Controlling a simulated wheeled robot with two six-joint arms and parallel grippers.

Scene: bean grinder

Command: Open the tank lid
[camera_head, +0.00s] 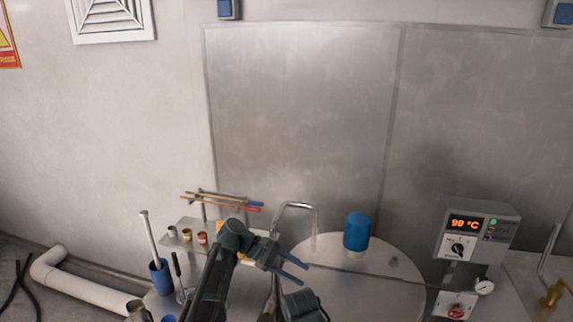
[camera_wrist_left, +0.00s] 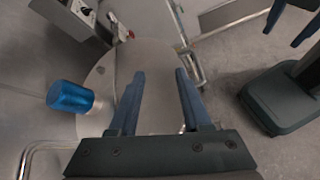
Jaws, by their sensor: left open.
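The tank's round grey metal top (camera_head: 345,295) is at the lower middle of the head view, with a straight seam across it. I cannot tell which section is the lid. A blue cylinder (camera_head: 357,232) stands upright on the rear part. The top (camera_wrist_left: 155,60) and the blue cylinder (camera_wrist_left: 70,97) also show in the left wrist view. My left gripper (camera_head: 294,268) is open and empty near the left side of the top, its blue fingers (camera_wrist_left: 158,90) apart over it in the wrist view. My right gripper (camera_wrist_left: 290,25) is partly visible at the upper right there, fingers apart.
A bent metal pipe (camera_head: 300,206) rises behind my left gripper. A shelf with small cups (camera_head: 186,234) and a blue container (camera_head: 160,276) stand left. A control box reading 99 °C (camera_head: 475,232) is at the right. A metal rail (camera_wrist_left: 188,45) runs beside the top.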

